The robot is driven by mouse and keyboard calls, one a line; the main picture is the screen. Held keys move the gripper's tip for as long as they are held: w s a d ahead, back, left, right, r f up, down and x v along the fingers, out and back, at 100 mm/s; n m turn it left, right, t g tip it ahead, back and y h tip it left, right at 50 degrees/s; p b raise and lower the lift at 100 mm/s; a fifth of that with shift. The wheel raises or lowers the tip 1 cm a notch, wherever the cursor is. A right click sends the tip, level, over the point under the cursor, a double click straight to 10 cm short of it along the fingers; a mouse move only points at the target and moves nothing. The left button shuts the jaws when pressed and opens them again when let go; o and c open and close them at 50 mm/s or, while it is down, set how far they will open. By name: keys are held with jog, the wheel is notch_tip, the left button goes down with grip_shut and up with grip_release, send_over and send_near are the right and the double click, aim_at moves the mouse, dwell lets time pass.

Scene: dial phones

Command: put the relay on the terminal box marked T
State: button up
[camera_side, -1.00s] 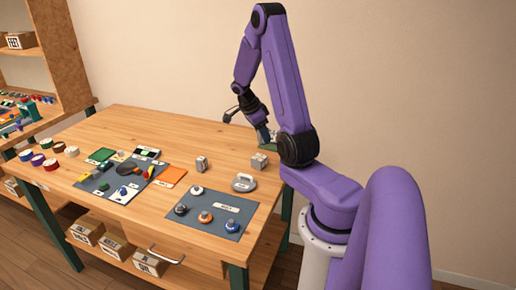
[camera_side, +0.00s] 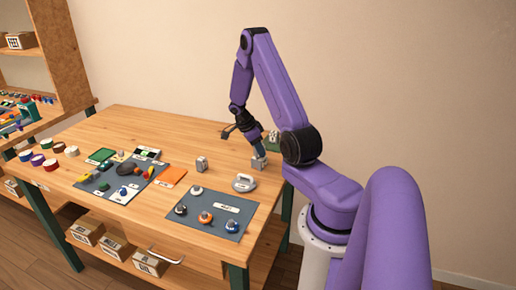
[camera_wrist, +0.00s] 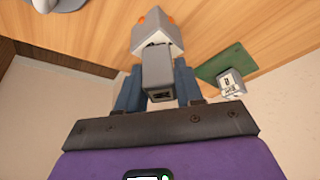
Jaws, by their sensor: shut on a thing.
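My gripper (camera_side: 257,150) is low over the right part of the bench. In the wrist view my gripper (camera_wrist: 157,78) has its blue fingers on both sides of a small grey block with a dark slot, the relay (camera_wrist: 158,72), and is shut on it. Just beyond the relay is a light grey box with orange spots (camera_wrist: 150,24), which looks like a terminal box. In the side view this box (camera_side: 259,164) is right under my gripper; I cannot tell whether the relay touches it. Another grey box (camera_side: 201,164) stands to the left. I cannot read a T on either.
A green pad (camera_wrist: 222,62) with a small marked pale cube (camera_wrist: 232,85) lies beside my gripper. A grey round thing with a handle (camera_side: 243,184) and a dark mat with several knobs (camera_side: 225,230) are nearer the front. Small parts lie on another mat further left.

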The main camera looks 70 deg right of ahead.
jog(key=shift+f, duration=0.1)
jog(key=o, duration=1.1)
